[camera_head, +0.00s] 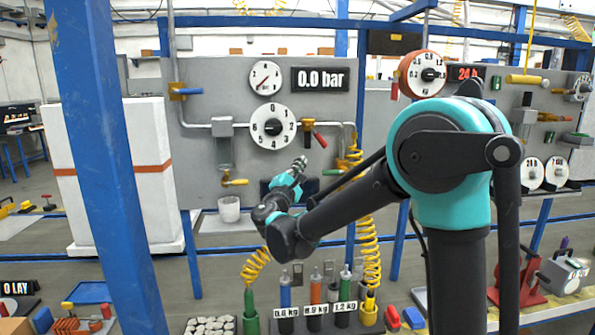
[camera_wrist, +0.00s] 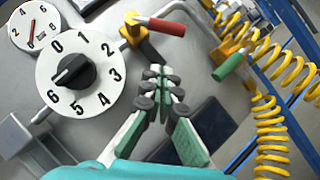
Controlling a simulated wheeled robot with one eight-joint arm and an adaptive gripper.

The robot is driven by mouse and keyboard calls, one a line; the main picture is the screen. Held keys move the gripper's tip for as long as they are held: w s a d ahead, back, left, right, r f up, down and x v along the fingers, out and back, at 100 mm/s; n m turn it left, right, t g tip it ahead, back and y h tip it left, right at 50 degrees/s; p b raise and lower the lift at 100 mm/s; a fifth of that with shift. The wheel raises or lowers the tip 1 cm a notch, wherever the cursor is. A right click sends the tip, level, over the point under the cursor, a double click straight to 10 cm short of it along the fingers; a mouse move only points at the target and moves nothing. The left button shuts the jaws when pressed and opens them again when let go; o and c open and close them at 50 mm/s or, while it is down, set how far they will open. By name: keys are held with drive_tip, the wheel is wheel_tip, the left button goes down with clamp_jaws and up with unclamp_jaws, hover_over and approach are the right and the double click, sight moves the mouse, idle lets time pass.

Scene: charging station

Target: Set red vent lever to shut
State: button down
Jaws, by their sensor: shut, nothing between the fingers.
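The red vent lever (camera_head: 320,139) sits on the grey panel, right of the large white numbered dial. In the wrist view the red lever (camera_wrist: 165,25) sticks out to the right from a yellow and dark fitting (camera_wrist: 132,27). My gripper (camera_head: 301,163) is below and slightly left of the lever in the head view. In the wrist view my gripper (camera_wrist: 160,73) has its fingertips together and holds nothing. It appears below the lever, with a visible gap between them in the picture. The depth of that gap is hard to judge.
A green-handled lever (camera_wrist: 230,65) is right of my fingers, beside yellow coiled hoses (camera_wrist: 268,110). The numbered dial (camera_head: 272,127) is left of the red lever. The display (camera_head: 320,79) reads 0.0 bar. A blue post (camera_head: 100,150) stands at the left.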

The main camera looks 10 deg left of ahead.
sight(321, 140)
drive_tip(key=w+d+r, duration=0.3)
drive_tip(key=w, duration=0.2)
drive_tip(key=shift+w+d+r, duration=0.2)
drive_tip(key=shift+d+r, duration=0.15)
drive_tip(key=shift+r, duration=0.05)
